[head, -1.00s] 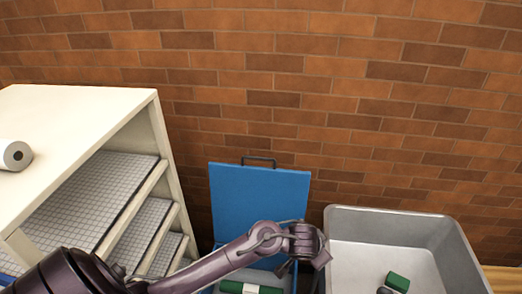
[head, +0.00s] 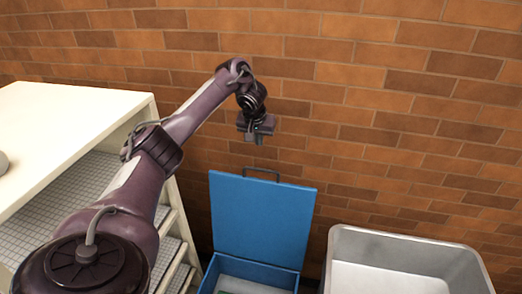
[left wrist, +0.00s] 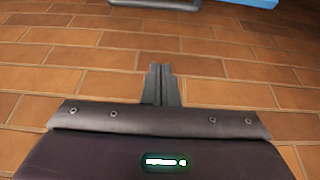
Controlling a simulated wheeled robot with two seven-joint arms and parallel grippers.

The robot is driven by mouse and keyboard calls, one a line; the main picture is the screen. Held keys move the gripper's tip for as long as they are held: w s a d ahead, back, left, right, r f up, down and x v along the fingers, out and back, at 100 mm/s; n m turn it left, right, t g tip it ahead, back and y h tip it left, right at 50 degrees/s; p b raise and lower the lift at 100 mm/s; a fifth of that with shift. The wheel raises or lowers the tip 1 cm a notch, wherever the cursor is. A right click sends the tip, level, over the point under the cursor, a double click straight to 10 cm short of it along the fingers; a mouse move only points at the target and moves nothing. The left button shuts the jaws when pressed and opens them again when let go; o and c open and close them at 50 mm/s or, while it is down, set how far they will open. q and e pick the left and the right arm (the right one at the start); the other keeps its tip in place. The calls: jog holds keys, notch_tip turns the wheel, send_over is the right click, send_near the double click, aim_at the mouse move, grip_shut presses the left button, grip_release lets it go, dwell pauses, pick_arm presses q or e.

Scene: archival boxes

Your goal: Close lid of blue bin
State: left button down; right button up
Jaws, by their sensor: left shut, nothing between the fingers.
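The blue bin (head: 230,267) stands on the floor against the brick wall. Its blue lid (head: 262,218) is raised, leaning up near the wall, with a dark handle (head: 262,172) along its top edge. My left gripper (head: 258,140) is shut and empty, above the lid's top edge and apart from it, in front of the wall. In the left wrist view its closed fingers (left wrist: 160,82) point at the bricks. A bit of the blue lid (left wrist: 252,3) shows at the top right edge there, with part of the handle (left wrist: 155,3) beside it. My right gripper is not seen.
A cream shelf unit (head: 70,110) with grey grid shelves stands at the left. A grey open bin (head: 400,245) stands to the right of the blue bin. The brick wall (head: 400,100) closes off the back.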

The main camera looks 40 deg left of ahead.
pick_arm(q)
notch_tip(320, 180, down, 9)
jog(key=b, duration=0.1)
jog(key=shift+s+d, duration=0.25)
jog(key=shift+s, duration=0.1)
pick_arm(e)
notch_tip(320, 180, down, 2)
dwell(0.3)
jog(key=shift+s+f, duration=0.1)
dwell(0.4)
